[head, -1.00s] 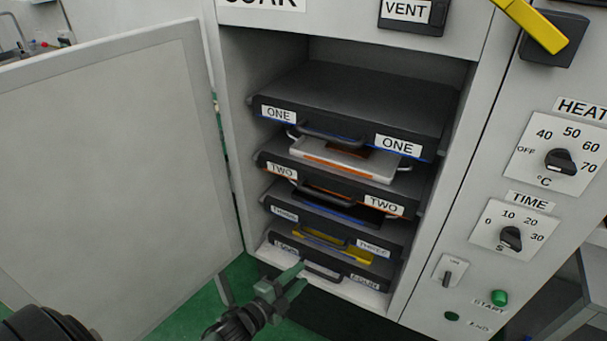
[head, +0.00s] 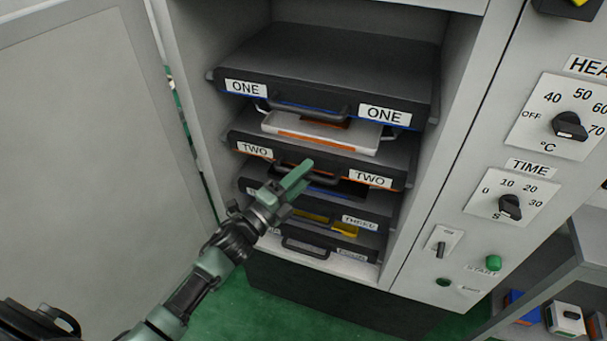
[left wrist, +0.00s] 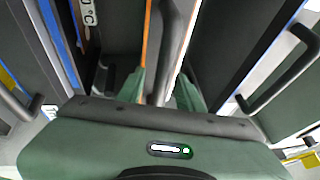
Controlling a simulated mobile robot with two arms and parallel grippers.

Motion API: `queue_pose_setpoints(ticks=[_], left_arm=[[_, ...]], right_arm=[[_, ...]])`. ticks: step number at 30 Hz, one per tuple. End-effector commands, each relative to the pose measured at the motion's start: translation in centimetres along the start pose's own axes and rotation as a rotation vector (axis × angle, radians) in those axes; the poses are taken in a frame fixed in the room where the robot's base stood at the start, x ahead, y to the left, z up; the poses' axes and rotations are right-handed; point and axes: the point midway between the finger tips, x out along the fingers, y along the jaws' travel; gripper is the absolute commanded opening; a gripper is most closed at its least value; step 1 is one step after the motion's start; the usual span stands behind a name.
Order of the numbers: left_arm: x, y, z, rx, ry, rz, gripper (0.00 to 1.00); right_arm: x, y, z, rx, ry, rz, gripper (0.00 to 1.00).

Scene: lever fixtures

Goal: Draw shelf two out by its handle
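Shelf two (head: 218,141) is a dark shelf with orange trim and two TWO labels, second from the top in the open cabinet. Its dark bar handle (head: 325,177) is partly covered by my left gripper (head: 298,180) in the head view. In the left wrist view, the two green fingers of my left gripper (left wrist: 162,92) stand apart. A dark bar handle (left wrist: 172,40) beside an orange strip runs in between them. The fingers do not look closed on it; whether they touch it I cannot tell. My right gripper is not in view.
Shelf one (head: 330,62) is above, with a white tray (head: 320,132) beneath it. Shelf three (head: 375,212) and a lower shelf are below. The cabinet door (head: 80,120) stands open at left. Control knobs (head: 568,126) are on the right panel.

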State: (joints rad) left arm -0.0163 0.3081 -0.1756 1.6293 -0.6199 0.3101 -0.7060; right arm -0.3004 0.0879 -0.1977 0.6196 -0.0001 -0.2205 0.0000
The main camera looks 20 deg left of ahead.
Motion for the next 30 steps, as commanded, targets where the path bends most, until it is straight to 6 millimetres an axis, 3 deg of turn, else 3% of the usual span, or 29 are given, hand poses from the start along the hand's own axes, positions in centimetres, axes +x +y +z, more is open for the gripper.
queue_pose_setpoints(ticks=[7, 11, 30], left_arm=[[0.1, 0.1, 0.0, -0.001, 0.000, 0.001, 0.36], [0.1, 0.1, 0.0, -0.001, -0.001, 0.001, 0.00], [0.0, 0.1, 0.0, -0.001, -0.001, 0.002, 0.00]], right_arm=[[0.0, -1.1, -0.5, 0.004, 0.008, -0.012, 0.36], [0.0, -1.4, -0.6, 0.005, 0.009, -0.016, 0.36], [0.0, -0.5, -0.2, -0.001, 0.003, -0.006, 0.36]])
